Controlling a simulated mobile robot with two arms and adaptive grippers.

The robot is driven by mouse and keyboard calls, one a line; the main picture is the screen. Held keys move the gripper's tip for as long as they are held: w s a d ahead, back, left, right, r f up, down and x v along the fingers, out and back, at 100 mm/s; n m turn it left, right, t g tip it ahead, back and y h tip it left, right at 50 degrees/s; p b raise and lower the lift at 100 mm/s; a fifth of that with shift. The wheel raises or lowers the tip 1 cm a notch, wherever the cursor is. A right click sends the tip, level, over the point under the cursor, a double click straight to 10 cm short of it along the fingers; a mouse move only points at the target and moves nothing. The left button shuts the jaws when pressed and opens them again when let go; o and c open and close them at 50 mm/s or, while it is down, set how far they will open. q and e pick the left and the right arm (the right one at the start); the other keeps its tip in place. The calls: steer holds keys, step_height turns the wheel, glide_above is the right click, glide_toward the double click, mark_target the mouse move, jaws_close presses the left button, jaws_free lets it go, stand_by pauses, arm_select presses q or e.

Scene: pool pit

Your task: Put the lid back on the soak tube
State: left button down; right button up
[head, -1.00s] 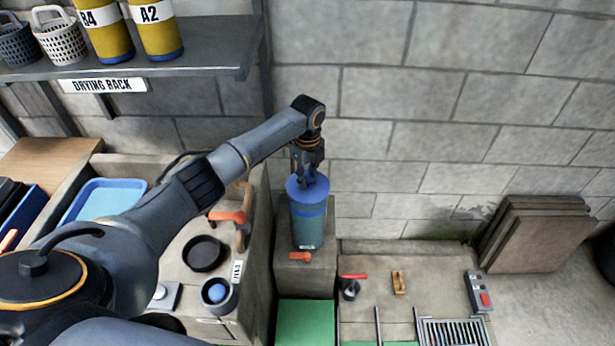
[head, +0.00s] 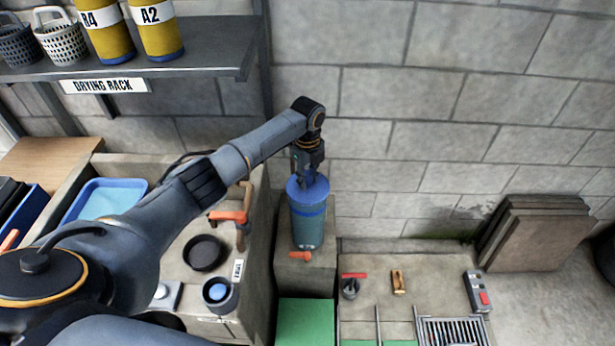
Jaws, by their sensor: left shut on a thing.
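The soak tube (head: 307,231) is a tall blue-teal cylinder standing upright on a concrete block below the wall. The blue lid (head: 295,192) is at the top of the tube. My left gripper (head: 308,182) points down and is shut on the lid, with its fingertips at the lid's middle. The lid looks level and lined up with the tube; from this angle I cannot tell whether it is fully seated. My right gripper is not in view.
An orange tap-like part (head: 300,255) sits at the tube's foot. A black round dish (head: 204,252) and a dark cup with a blue ball (head: 217,291) stand left on the counter. The drying rack (head: 200,68) overhangs at upper left. A grey control box (head: 479,290) lies right.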

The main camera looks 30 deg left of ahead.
arm_select(q)
steer(key=c, duration=0.5)
jaws_free()
steer(key=shift+r, duration=0.15)
steer(key=shift+r+p, duration=3.35)
steer(key=shift+p, duration=0.05)
jaws_close()
